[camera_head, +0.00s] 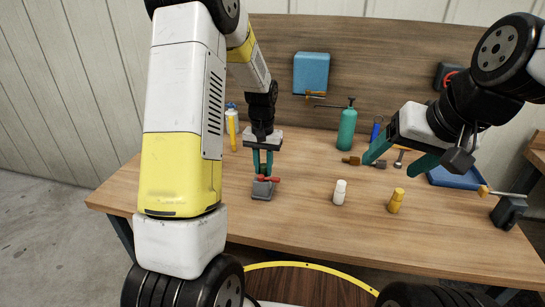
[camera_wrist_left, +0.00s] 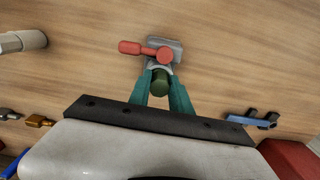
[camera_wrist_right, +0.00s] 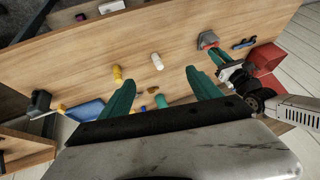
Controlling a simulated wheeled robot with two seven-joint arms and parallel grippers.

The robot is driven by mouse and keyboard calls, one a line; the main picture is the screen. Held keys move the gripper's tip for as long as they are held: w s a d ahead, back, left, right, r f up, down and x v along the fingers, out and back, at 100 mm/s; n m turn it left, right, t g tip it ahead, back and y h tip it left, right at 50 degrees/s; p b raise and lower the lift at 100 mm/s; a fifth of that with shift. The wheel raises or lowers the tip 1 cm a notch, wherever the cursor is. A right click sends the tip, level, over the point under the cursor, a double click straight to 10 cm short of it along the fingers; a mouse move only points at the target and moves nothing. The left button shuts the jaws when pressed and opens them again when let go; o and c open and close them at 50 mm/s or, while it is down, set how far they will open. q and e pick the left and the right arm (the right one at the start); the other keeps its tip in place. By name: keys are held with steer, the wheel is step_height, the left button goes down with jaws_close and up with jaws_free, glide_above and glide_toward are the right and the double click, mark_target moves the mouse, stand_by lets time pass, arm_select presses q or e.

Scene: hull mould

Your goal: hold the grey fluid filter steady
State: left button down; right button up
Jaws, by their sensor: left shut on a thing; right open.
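The grey fluid filter (camera_head: 262,192) stands on the wooden table, left of the middle, with a red handle across its upper part. My left gripper (camera_head: 262,173) reaches down from above and is shut on its top. In the left wrist view, the filter (camera_wrist_left: 178,46) lies beyond the teal fingers, and a dark green round piece (camera_wrist_left: 161,82) shows between them. The filter also shows in the right wrist view (camera_wrist_right: 206,39), beside my left gripper. My right gripper (camera_head: 392,165) is open and empty above the right part of the table.
A white bottle (camera_head: 339,192) and a yellow bottle (camera_head: 396,201) stand right of the filter. A green cylinder (camera_head: 347,130) stands behind. A blue tray (camera_head: 455,179) and a black clamp-like tool (camera_head: 508,210) are at the right. The table's front middle is clear.

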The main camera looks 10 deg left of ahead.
steer(key=w+a+f+m+g+y, duration=0.5)
steer(key=w+a+f+m, duration=0.3)
steer(key=w+a, duration=0.35)
steer(key=m+g+y, duration=0.1)
steer(key=m+y, duration=0.2)
steer(key=m, duration=0.2)
glide_toward(266, 182)
steer(key=s+d+r, duration=0.1)
steer(key=d+r, duration=0.2)
steer(key=w+a+f+m, duration=0.1)
steer(key=f, duration=0.1)
steer(key=w+a+f+m+y, duration=0.1)
steer(key=w+f+m, duration=0.1)
steer(key=f, duration=0.1)
steer(key=w+a+f+m, duration=0.1)
steer(key=f+m, duration=0.1)
steer(key=shift+w+f+y, duration=0.25)
steer(key=shift+w+y, duration=0.05)
steer(key=shift+x, duration=4.95)
steer(key=shift+w, duration=0.15)
steer(key=shift+c, duration=0.2)
steer(key=c, duration=0.8)
steer(key=shift+a, duration=0.1)
